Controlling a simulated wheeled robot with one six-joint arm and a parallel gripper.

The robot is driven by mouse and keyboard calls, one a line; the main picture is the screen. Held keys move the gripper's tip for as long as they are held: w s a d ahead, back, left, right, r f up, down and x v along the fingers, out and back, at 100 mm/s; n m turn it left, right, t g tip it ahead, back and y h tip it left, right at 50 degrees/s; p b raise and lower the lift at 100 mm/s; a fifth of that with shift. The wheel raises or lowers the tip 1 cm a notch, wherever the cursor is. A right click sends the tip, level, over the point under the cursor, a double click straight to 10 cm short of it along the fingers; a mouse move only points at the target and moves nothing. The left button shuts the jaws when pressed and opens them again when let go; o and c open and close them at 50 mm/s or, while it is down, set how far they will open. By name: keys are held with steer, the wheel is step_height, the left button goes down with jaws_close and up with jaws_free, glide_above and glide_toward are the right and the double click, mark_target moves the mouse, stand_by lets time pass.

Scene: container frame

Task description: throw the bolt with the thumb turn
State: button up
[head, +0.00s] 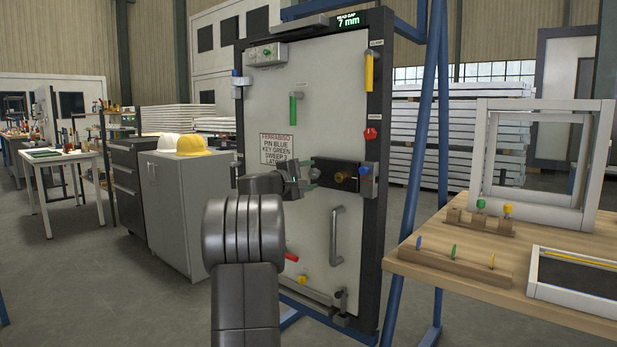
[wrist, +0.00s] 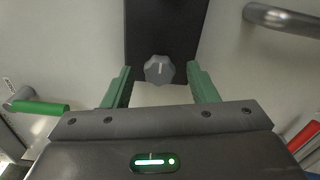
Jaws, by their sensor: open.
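The thumb turn (wrist: 159,69) is a grey ridged knob with a white pointer line, which points up in the wrist view. It sits at the near end of a black lock plate (wrist: 170,30). My gripper (wrist: 159,78) is open, its two green fingers on either side of the knob with a gap to each. In the head view my gripper (head: 306,182) is at the left end of the black plate (head: 330,167) on the door (head: 310,130), and hides the thumb turn. A brass knob (head: 341,177) and a blue knob (head: 364,169) show farther right. I cannot make out the bolt itself.
A grey pull handle (head: 335,235) is below the plate, a green lever (head: 293,108) above, a red lever (head: 291,257) below. A sign (head: 277,149) and a gap display reading 7 mm (head: 348,20) show. A wooden bench (head: 480,268) stands right.

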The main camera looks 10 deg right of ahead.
steer(key=p+v, duration=0.1)
steer(key=v, duration=1.2)
steer(key=shift+s+a, duration=0.25)
steer(key=shift+d, duration=0.1)
steer(key=b+x, duration=0.1)
steer(key=x, duration=1.2)
steer(key=shift+w+d, duration=0.2)
steer(key=shift+w, duration=0.1)
